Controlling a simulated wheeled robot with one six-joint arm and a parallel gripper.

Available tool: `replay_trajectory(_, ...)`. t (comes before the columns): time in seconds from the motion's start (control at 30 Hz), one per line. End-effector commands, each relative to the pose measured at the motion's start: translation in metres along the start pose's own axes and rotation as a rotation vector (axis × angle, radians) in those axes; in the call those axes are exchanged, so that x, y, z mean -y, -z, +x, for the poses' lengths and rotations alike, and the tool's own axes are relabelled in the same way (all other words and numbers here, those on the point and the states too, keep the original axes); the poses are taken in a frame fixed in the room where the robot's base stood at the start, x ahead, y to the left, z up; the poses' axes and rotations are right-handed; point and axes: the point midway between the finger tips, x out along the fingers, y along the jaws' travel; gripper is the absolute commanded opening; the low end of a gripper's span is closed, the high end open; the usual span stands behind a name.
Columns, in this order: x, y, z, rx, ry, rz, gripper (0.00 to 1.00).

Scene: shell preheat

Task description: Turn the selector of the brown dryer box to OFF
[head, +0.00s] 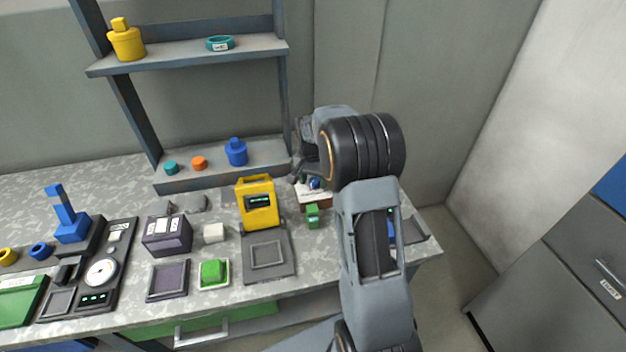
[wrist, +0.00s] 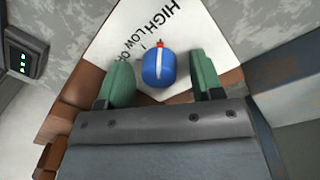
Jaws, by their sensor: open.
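The brown dryer box (head: 309,207) stands at the right part of the counter, mostly hidden behind my arm in the head view. In the wrist view its brown side (wrist: 72,92) and white top plate (wrist: 207,28) show. The plate reads HIGH, LOW and a partly covered third word. The blue selector knob (wrist: 158,69) has a white line and a red pointer tip, which points up in the picture, near the HIGH end of the labels. My gripper (wrist: 160,84) is open, with one green-padded finger on each side of the knob, apart from it.
A yellow device (head: 258,203) with a display stands left of the dryer box, and a small green block (head: 313,217) is in front of it. A shelf (head: 225,172) with blue, orange and teal pieces is behind. Several trays and devices fill the counter's left.

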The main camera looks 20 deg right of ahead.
Motion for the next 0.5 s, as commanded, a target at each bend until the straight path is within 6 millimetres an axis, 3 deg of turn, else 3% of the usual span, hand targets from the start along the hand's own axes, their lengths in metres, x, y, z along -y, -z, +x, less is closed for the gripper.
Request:
replay_trajectory(0.17, 0.0001, 0.0000, 0.0000, 0.000, 0.000, 0.000, 0.58)
replay_trajectory(0.5, 0.0002, -0.0001, -0.0003, 0.000, 0.000, 0.000, 0.26)
